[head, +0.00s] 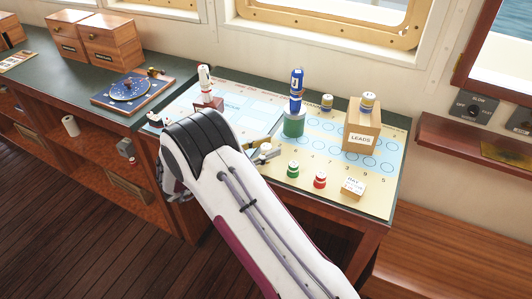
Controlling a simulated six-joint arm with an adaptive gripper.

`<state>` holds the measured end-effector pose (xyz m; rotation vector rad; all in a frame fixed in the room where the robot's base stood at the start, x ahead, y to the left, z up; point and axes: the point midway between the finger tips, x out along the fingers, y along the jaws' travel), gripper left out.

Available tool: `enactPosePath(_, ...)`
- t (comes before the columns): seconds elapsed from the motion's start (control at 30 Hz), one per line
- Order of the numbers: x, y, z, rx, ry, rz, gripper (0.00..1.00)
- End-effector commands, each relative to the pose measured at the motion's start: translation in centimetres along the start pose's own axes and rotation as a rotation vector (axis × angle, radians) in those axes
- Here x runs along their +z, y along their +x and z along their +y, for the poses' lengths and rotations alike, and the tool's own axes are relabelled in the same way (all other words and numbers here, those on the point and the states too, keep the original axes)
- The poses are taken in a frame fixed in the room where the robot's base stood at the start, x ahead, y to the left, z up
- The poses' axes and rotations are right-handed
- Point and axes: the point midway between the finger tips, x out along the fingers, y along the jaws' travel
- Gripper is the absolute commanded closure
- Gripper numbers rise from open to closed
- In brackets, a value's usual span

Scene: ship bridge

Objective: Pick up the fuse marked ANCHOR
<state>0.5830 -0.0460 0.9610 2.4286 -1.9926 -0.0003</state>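Several fuse-like cylinders stand on the chart-like board, and I cannot read ANCHOR on any of them. A white and red one (204,78) stands on a reddish block at the back left. A tall blue one (296,84) with a white label stands on a green cylinder (293,123). A short one with gold and dark bands (327,103) stands behind, right of the blue one. A similar banded one (367,102) stands on the LEADS box (360,130). My arm crosses the front of the board, bending at its left side.
A green cylinder (293,169), a red cylinder (319,180) and a small labelled box (353,187) stand near the board's front edge. Left are a dial instrument (129,88) and wooden boxes (110,40).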

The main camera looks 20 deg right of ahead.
Motion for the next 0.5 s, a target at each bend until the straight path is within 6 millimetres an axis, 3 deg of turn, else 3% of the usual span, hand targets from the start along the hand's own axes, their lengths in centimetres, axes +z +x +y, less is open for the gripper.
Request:
enactPosePath(0.03,0.0,-0.01,0.0,0.0,0.0,0.0,0.87)
enactPosePath(0.1,0.0,-0.01,0.0,0.0,0.0,0.0,1.0)
enactPosePath(0.5,-0.19,-0.01,-0.01,0.0,0.001,0.0,1.0)
